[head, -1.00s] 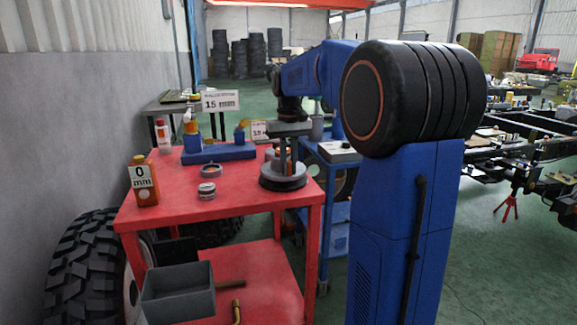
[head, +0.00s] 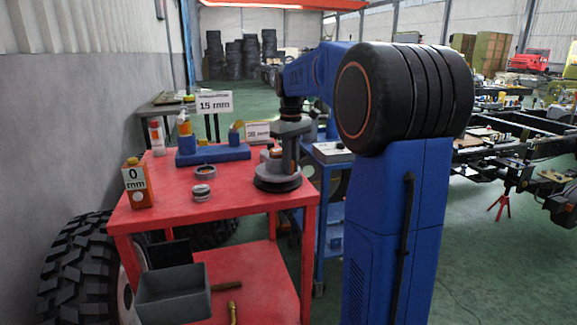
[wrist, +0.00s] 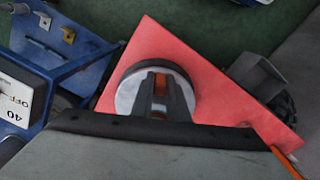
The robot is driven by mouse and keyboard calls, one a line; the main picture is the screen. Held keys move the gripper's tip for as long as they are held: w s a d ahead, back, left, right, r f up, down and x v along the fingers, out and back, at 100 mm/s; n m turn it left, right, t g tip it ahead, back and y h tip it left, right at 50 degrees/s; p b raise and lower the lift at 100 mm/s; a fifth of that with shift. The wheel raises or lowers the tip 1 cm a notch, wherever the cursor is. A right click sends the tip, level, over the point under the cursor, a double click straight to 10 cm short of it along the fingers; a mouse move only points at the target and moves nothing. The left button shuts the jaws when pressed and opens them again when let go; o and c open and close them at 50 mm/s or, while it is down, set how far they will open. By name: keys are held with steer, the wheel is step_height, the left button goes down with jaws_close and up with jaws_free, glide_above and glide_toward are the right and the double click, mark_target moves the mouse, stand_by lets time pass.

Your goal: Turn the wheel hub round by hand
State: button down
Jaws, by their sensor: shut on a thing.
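The wheel hub (head: 277,184) is a round grey and black piece near the right edge of the red table (head: 225,203). In the wrist view the hub (wrist: 124,97) shows as a light disc with a dark rim. My gripper (head: 279,158) points down over the hub's middle. In the wrist view my gripper (wrist: 159,97) has its two fingers on either side of an orange and brown centre part, shut on it. The fingers hide part of the hub's middle.
Two grey rings (head: 203,192) lie left of the hub. An oil can marked 0 mm (head: 137,184) stands at the table's left. A blue block (head: 213,154) with fittings sits at the back. A grey bin (head: 174,294) is on the lower shelf. A blue cart (head: 333,180) stands to the right.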

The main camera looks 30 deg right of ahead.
steer(key=shift+w+d+n, duration=0.15)
steer(key=shift+d+n, duration=0.25)
steer(key=shift+n, duration=0.35)
steer(key=shift+w+d+n, duration=0.1)
steer(key=shift+d+n, duration=0.3)
steer(key=shift+n, duration=0.35)
steer(key=shift+w+d+n, duration=0.2)
steer(key=shift+d+n, duration=0.1)
steer(key=shift+n, duration=0.35)
steer(key=shift+w+d+n, duration=0.2)
steer(key=shift+d+n, duration=0.1)
steer(key=shift+n, duration=0.35)
steer(key=shift+d, duration=0.1)
steer(key=c, duration=1.7)
jaws_free()
steer(key=shift+r, duration=0.15)
step_height(320, 180, up, 17)
steer(key=shift+r, duration=0.1)
